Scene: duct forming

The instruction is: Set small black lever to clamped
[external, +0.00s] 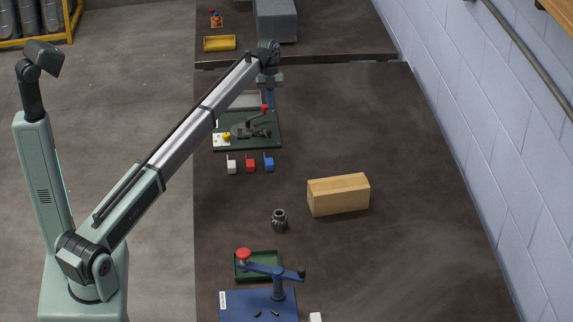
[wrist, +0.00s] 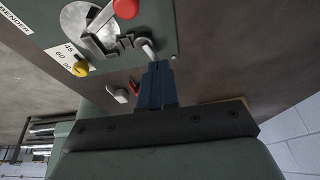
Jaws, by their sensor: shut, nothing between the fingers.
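The bender's green base plate (external: 270,143) lies on the table below the end of my arm. On it is a dark grey clamp mechanism with a small black lever (external: 262,132) on its right side. In the wrist view, a grey rounded lever end (wrist: 145,47) shows right by my fingertips; I cannot tell whether they touch it. My gripper (wrist: 157,65) has blue fingers, shut and empty. It also shows above the plate in the external view (external: 270,104). The lever's setting cannot be told.
A red knob (wrist: 126,8) and a yellow knob (wrist: 81,69) are on the bender. White, red (external: 250,163) and blue (external: 268,162) small blocks stand in front of it. A wooden block (external: 338,194), dark gear (external: 279,220) and blue lever station (external: 258,305) are nearer; the table's right side is clear.

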